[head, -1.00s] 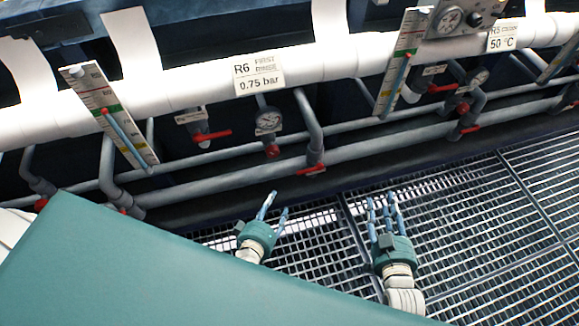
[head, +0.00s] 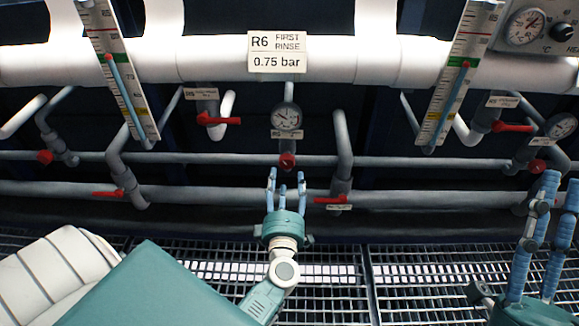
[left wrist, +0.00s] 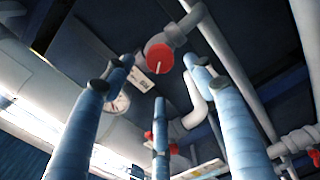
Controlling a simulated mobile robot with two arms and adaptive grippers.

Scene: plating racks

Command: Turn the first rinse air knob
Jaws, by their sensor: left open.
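The first rinse air knob (head: 287,161) is a small round red knob on a pipe below a pressure gauge (head: 286,116), under the R6 FIRST RINSE sign (head: 277,52). In the left wrist view the knob (left wrist: 160,57) faces me and bears a white line mark. My left gripper (head: 284,179) is open and empty just below the knob in the head view, fingers pointing up toward it. In the left wrist view its fingers stand around and below the knob, apart from it. My right gripper (head: 562,182) is at the right edge, fingers spread and empty, partly cut off.
Red lever valves sit on both sides, one at upper left (head: 217,119) and one close right of my left fingers (head: 330,199). Grey pipes (head: 220,158) run across. A metal grating (head: 335,265) lies below.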

